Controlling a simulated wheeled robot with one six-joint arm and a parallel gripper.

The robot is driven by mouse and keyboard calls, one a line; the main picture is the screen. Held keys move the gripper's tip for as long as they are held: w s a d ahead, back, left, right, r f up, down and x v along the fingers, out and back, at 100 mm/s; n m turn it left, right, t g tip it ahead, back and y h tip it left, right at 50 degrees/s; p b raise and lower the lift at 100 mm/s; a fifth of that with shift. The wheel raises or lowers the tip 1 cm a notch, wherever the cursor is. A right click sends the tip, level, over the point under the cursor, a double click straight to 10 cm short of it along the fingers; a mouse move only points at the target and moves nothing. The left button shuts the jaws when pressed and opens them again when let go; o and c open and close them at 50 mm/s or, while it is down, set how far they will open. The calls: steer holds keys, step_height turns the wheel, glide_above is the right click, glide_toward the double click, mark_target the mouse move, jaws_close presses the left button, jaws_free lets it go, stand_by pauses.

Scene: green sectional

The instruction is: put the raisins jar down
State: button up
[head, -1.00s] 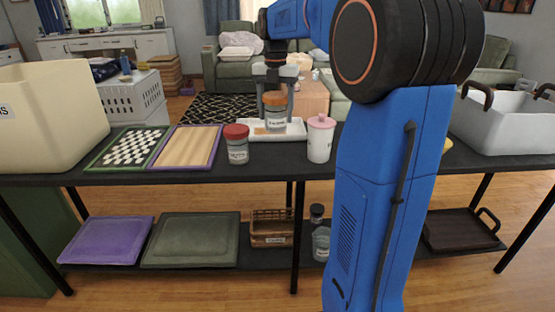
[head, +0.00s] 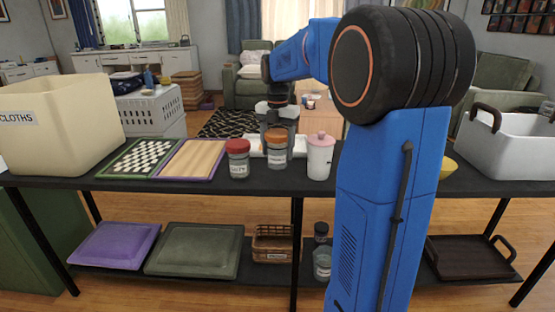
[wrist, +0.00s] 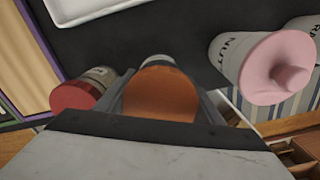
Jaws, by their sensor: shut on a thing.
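The orange-lidded jar, which I take as the raisins jar (head: 276,152), is upright between my gripper's fingers. My gripper (head: 277,132) points straight down and is shut on the jar near its lid. In the wrist view the orange lid (wrist: 160,95) sits between the two fingers. The jar's base is at or just above the black table top (head: 400,183); I cannot tell if it touches. Its label is too small to read surely.
A red-lidded jar (head: 238,160) stands close at left, a pink-lidded canister (head: 319,158) at right. A white tray (wrist: 85,8) lies behind. Game boards (head: 185,160) and a cream bin (head: 60,125) are further left. A grey bin (head: 505,135) is at right.

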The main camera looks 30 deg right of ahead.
mark_target(278, 158)
steer(key=shift+f, duration=1.8)
steer(key=shift+f, duration=0.1)
steer(key=o, duration=1.1)
